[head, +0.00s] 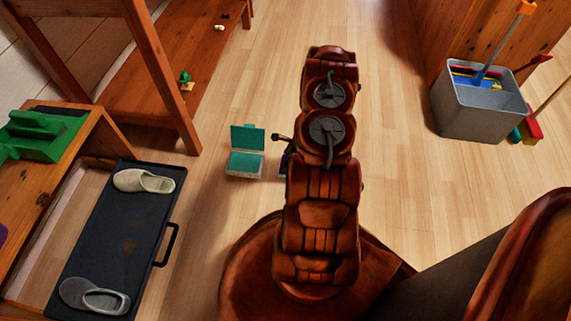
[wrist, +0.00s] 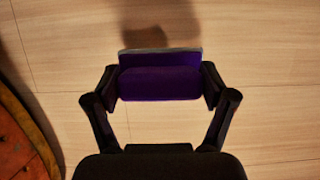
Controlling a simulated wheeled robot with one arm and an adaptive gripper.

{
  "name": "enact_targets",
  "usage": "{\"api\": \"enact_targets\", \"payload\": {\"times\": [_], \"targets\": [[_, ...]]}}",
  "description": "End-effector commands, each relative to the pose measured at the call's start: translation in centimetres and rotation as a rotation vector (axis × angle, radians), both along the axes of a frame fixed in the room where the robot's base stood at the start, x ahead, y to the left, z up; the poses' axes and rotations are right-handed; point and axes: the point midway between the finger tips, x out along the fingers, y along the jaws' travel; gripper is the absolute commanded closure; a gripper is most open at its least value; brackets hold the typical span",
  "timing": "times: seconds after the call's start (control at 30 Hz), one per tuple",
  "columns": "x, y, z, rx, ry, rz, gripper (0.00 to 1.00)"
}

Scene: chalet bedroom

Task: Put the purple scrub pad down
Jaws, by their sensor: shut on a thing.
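In the wrist view, the purple scrub pad (wrist: 160,83) is a purple block with a thin grey strip along its far side. My gripper (wrist: 160,85) is shut on it, one finger at each end. Wooden floor shows below and around the pad, with a dark shadow beyond it. Whether the pad touches the floor I cannot tell. In the head view, my arm hides most of my gripper (head: 287,160). Only a small dark and purple part shows at the arm's left side.
An open teal case (head: 246,163) lies on the floor left of my arm. A black tray (head: 120,240) with two slippers is at left, beside a wooden bench with a green object (head: 42,135). A grey caddy (head: 478,108) stands at right. Floor between is clear.

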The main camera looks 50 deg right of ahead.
Motion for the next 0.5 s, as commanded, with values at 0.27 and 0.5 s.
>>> {"api": "enact_targets", "payload": {"times": [0.27, 0.5], "targets": [[0.4, -0.2, -1.6, 0.000, 0.000, 0.000, 0.50], [0.5, -0.2, -3.6, -0.002, -0.002, 0.001, 0.50]]}}
